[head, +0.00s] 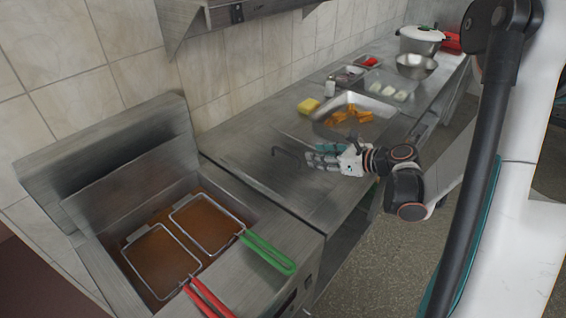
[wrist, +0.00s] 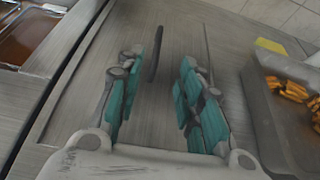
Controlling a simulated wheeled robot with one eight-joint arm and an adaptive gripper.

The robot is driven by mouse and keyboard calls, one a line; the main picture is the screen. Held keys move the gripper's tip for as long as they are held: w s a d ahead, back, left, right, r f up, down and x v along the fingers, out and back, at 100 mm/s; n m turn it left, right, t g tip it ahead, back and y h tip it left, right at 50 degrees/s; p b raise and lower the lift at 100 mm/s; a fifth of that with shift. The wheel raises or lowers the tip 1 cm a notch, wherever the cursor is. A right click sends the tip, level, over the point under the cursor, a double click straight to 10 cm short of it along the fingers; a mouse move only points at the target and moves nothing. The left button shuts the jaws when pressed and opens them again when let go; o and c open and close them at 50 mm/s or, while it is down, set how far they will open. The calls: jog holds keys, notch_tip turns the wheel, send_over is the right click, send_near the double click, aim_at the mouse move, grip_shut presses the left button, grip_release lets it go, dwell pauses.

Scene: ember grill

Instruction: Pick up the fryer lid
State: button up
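The fryer lid appears to be the flat grey steel sheet (head: 240,150) on the counter beside the fryer; its outline is hard to tell from the counter. A dark bar handle (head: 286,154) stands up from it. In the wrist view, the handle (wrist: 155,54) shows beyond and between my fingers, nearer the left one. My gripper (head: 312,157) is just right of the handle in the head view, low over the counter. Its teal-padded fingers (wrist: 160,60) are apart with nothing held between them. I cannot tell whether a finger touches the handle.
The fryer (head: 190,190) with two baskets in oil is at the left; a green handle (head: 267,252) and a red handle (head: 208,298) stick out. A steel tray of fried food (head: 384,105) lies beyond my gripper, with a yellow sponge-like block (head: 308,106) beside it. The tiled wall bounds the back.

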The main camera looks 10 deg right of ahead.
aim_at(286, 153)
jog(key=b+x, duration=0.2)
jog(key=x, duration=0.6)
jog(key=b+x, duration=0.2)
jog(key=x, duration=0.3)
jog(key=shift+s+a, duration=0.2)
jog(key=shift+s, duration=0.05)
jog(key=shift+w+a+f, duration=0.1)
jog(key=shift+w+a, duration=0.1)
jog(key=shift+w, duration=0.25)
grip_shut()
